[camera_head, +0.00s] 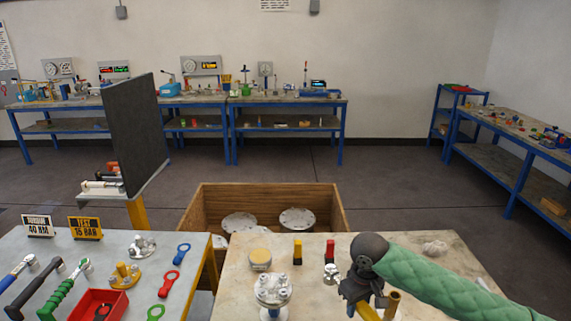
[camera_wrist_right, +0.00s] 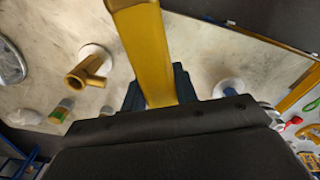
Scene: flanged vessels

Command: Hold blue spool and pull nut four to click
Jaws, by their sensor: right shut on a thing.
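The blue spool (camera_head: 273,313) stands upright at the front of the right worktable, with a pale bolted flange (camera_head: 273,288) on top. Several nuts ring the flange; I cannot tell which is nut four. My right gripper (camera_head: 362,297), on the green-sleeved arm, is to the right of the spool and apart from it. It is shut on a yellow bar-like tool (camera_head: 368,312), which also shows between the fingers in the right wrist view (camera_wrist_right: 145,50). The tool's far end is out of frame. My left gripper is not in view.
A brass fitting (camera_wrist_right: 88,73) stands close by the right gripper. A tan-topped round tin (camera_head: 260,259) and small red and yellow pieces are behind the spool. The left table holds ratchets, ring spanners and a red tray (camera_head: 97,304). A wooden crate (camera_head: 325,203) with flanges stands beyond.

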